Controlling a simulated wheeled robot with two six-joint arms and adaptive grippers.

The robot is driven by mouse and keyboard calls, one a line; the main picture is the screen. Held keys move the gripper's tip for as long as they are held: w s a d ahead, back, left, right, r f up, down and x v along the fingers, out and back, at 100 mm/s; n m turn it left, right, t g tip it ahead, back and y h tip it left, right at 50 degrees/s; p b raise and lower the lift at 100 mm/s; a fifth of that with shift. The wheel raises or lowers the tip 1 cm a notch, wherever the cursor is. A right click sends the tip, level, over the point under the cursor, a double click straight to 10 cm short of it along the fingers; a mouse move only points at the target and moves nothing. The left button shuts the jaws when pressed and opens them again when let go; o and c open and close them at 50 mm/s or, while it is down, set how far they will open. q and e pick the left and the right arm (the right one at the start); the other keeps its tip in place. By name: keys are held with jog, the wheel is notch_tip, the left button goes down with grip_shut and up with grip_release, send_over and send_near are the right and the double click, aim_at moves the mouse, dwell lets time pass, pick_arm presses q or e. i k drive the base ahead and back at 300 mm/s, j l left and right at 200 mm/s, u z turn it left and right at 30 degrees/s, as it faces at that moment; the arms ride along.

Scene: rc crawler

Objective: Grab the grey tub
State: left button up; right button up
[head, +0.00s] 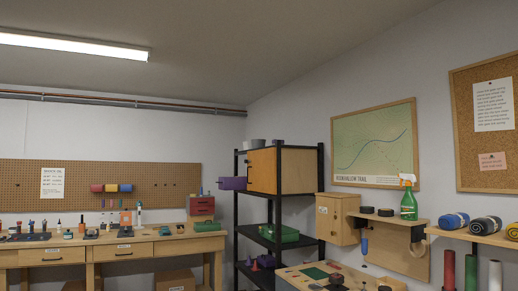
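A small grey tub-like container (258,143) stands on top of the black shelf rack (240,220) in the corner, above an orange-fronted wooden cabinet (263,171). Other small grey shapes sit close beside it on the rack top, and I cannot tell for sure which is the grey tub. Neither of my grippers shows in the head view.
A long workbench (112,252) with tools runs along the left wall. A purple bin (233,183) juts from the rack's left side, and a green bin (284,234) sits lower. A wall shelf with a spray bottle (408,200) and another bench are at right.

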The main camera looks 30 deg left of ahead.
aim_at(257, 144)
jog(key=i+u, duration=0.8)
jog(key=i+l+u, duration=0.25)
jog(key=i+u, duration=0.15)
jog(key=i+j+u, duration=0.2)
jog(key=i+u, duration=0.15)
jog(key=i, duration=0.35)
jog(key=i+u, duration=0.35)
jog(key=i, duration=0.35)
